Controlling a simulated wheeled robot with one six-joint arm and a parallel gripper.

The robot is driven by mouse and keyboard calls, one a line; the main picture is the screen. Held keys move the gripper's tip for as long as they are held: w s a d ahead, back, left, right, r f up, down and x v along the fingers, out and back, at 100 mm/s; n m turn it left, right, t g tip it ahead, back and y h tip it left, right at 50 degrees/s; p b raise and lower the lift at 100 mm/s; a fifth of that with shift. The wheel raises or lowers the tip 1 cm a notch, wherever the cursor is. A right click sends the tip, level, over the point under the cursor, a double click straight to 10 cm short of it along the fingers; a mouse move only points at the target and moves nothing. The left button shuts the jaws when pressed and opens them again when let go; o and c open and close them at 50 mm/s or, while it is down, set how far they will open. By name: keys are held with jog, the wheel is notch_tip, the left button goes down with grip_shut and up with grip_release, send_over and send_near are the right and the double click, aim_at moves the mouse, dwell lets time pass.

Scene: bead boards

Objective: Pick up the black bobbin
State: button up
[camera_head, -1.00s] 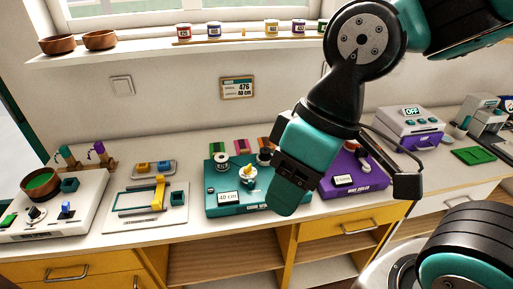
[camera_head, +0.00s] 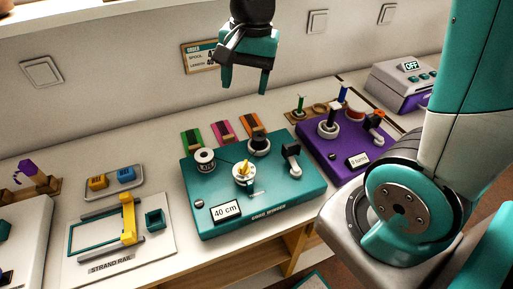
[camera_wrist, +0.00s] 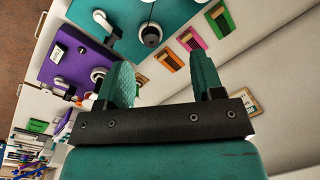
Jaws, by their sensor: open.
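The teal cord winder board (camera_head: 290,205) stands on the bench. What looks like the black bobbin (camera_head: 258,145) sits near its back edge, dark with a paler ring below. In the wrist view a dark round piece with a pale ring (camera_wrist: 151,37), probably the same one, shows beyond the fingertips. A white spool (camera_head: 204,158) and a white dial with a yellow handle (camera_head: 243,172) are on the same board. My gripper (camera_head: 246,82) is open and empty, pointing down, well above the board's back edge and apart from the bobbin. Its two teal fingers (camera_wrist: 160,70) are spread.
Green, pink and orange cards (camera_head: 222,131) lie behind the teal board. A purple winder (camera_head: 350,145) with a dark post stands close to its right. A rail board (camera_head: 160,240) lies to the left. An order sign (camera_head: 196,58) hangs on the wall.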

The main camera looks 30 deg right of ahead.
jog(key=w+d+f+m+h+b, duration=0.1)
jog(key=w+d+f+m+b, duration=0.1)
jog(key=w+d+f+m, duration=0.45)
jog(key=m+p, duration=0.1)
jog(key=m, duration=0.1)
send_over(260, 135)
notch_tip(260, 135, down, 11)
jog(key=shift+d, duration=0.1)
jog(key=shift+f+p, duration=0.6)
jog(key=shift+f, duration=2.3)
jog(key=c, duration=0.8)
